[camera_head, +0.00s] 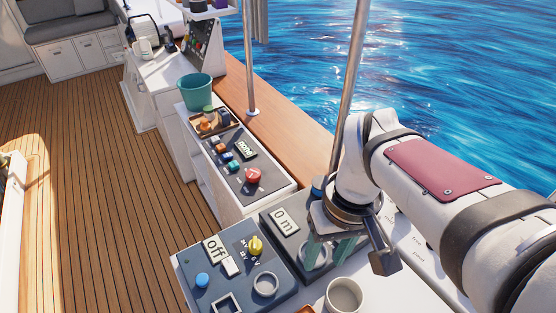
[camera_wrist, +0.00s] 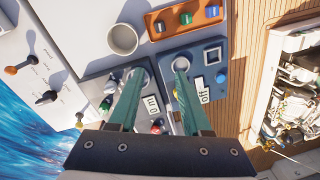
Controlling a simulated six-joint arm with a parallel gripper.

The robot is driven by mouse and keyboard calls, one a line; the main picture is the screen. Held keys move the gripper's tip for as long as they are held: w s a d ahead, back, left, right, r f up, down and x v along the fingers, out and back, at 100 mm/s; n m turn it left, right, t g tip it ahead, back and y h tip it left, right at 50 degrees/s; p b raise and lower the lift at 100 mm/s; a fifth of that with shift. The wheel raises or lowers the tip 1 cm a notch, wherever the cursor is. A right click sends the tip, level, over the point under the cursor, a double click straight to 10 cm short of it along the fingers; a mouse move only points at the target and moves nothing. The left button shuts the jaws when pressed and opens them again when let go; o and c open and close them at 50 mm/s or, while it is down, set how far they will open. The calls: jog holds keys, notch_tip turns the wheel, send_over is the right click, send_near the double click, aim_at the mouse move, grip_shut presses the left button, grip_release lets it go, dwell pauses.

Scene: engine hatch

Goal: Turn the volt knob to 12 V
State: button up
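The volt knob (camera_head: 255,246) is a yellow knob on a dark blue-grey panel (camera_head: 205,258), beside small voltage marks too small to read surely. The panel's display (camera_head: 214,249) reads "off"; it also shows in the wrist view (camera_wrist: 201,91). In the wrist view the knob is mostly hidden by the right finger. My gripper (camera_head: 327,262) is to the right of the knob in the head view, over the neighbouring panel with the "0 m" display (camera_head: 284,221). Its two green fingers are apart with nothing between them, as the wrist view also shows (camera_wrist: 160,75).
A blue knob (camera_head: 202,280), a round ring (camera_head: 265,285) and a square frame (camera_head: 227,304) share the volt panel. A white mug (camera_head: 343,296) stands at the front. Behind are a panel with a red knob (camera_head: 253,175) and a teal bucket (camera_head: 195,91). A metal pole (camera_head: 349,75) rises near my arm.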

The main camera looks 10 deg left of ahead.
aim_at(255, 242)
jog(key=shift+o, duration=1.1)
jog(key=w+a+f+n, duration=0.1)
jog(key=w+a+n, duration=0.4)
jog(key=a, duration=0.1)
jog(key=shift+w+n+h, duration=0.3)
jog(key=shift+w, duration=0.1)
jog(key=shift+o, duration=0.4)
jog(key=w+a+f+n, duration=0.3)
jog(key=w+a+n, duration=0.2)
jog(key=a+n, duration=0.2)
jog(key=a, duration=0.2)
jog(key=shift+a+f, duration=0.2)
jog(key=shift+a, duration=0.1)
jog(key=shift+n, duration=0.3)
notch_tip(255, 242, down, 16)
jog(key=shift+r, duration=0.2)
grip_shut()
